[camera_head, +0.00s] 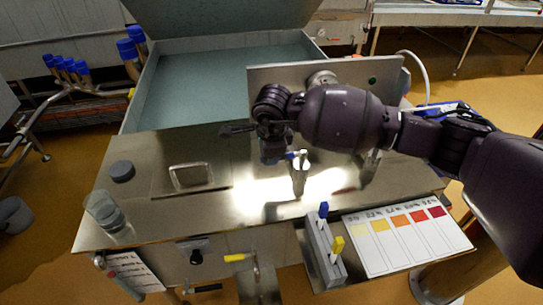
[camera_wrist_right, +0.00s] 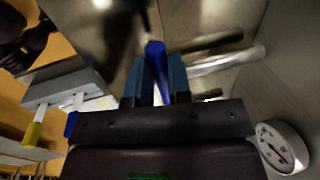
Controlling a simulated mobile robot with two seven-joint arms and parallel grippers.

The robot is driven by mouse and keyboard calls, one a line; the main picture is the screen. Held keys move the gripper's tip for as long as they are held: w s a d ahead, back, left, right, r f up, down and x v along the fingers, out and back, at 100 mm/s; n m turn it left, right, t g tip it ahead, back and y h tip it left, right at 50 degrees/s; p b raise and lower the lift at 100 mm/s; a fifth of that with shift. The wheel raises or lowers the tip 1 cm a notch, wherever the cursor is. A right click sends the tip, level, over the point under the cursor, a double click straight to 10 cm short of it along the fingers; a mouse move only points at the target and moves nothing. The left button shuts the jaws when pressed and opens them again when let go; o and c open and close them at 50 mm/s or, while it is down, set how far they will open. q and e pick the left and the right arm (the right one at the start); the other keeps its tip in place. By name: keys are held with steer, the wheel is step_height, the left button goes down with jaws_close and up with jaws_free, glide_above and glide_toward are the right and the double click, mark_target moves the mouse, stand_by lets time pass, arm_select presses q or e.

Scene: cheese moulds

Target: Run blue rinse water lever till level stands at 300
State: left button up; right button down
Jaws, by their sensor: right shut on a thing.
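My right gripper (camera_head: 275,152) is over the metal worktop, below the upright panel. In the wrist view its two fingers (camera_wrist_right: 160,88) are closed around a slim blue lever (camera_wrist_right: 155,58). In the head view, a small blue-and-white piece (camera_head: 293,156) shows beside the fingers, above a metal spout. The hand hides most of it. A clear measuring vessel (camera_head: 104,212) stands at the worktop's left front corner; its marks and level are too small to read. My left gripper is not in view.
A dark round puck (camera_head: 122,171) and a square metal frame (camera_head: 191,176) lie left. A white dial gauge (camera_wrist_right: 282,147) is at lower right in the wrist view.

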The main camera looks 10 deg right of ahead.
steer(key=shift+w+r, duration=0.1)
steer(key=shift+w, duration=0.05)
stand_by(0.3)
steer(key=c, duration=1.1)
jaws_free()
steer(key=shift+o, duration=0.2)
steer(key=shift+r, duration=0.3)
step_height(320, 180, up, 10)
steer(key=s+p, duration=0.1)
steer(key=s, duration=0.1)
steer(key=shift+p, duration=0.3)
steer(key=shift+s, duration=0.1)
